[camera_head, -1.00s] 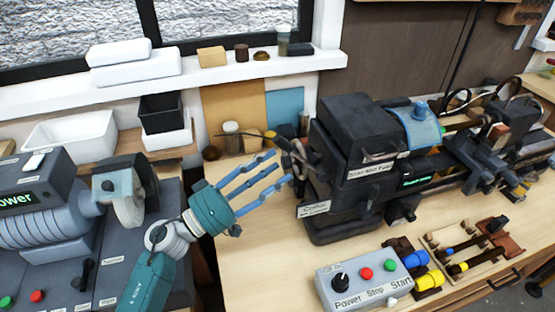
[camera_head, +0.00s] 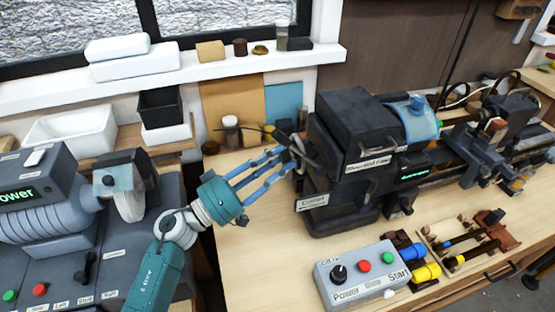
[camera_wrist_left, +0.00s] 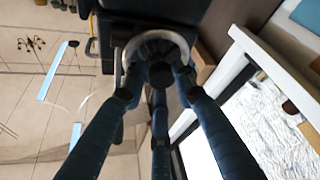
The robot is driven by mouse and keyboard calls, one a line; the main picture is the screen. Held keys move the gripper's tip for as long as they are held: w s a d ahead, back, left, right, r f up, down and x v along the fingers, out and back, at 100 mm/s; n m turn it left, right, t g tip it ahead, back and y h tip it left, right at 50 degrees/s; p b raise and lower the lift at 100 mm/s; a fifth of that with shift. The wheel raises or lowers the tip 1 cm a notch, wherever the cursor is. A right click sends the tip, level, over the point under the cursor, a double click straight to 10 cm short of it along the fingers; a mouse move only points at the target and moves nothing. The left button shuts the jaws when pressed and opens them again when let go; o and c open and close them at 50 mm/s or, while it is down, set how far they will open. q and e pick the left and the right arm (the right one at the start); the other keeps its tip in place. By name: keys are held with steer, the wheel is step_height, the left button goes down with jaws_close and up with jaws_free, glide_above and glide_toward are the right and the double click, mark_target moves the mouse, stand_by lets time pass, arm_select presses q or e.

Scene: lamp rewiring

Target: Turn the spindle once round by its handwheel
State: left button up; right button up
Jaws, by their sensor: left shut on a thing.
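The black lathe headstock (camera_head: 352,135) stands on the wooden bench. Its handwheel (camera_head: 302,153) is at the left end of the spindle and is small and partly hidden in the head view. In the left wrist view the handwheel (camera_wrist_left: 182,42) shows as a pale metal ring around a dark hub. My teal left gripper (camera_head: 284,157) reaches it from the left, with its long blue fingers drawn in. In the left wrist view the fingertips (camera_wrist_left: 157,82) are shut around the wheel's hub area. The exact contact points are hard to see. My right gripper is not in view.
A grey control box (camera_head: 357,274) with a knob and red and green buttons stands at the bench front. A tool rack (camera_head: 462,243) lies right of it. A grinder (camera_head: 60,215) stands at the left. A white shelf (camera_head: 220,68) runs behind under the window.

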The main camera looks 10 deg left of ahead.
arm_select(q)
steer(key=shift+w+a+r, duration=0.2)
steer(key=shift+r, duration=0.05)
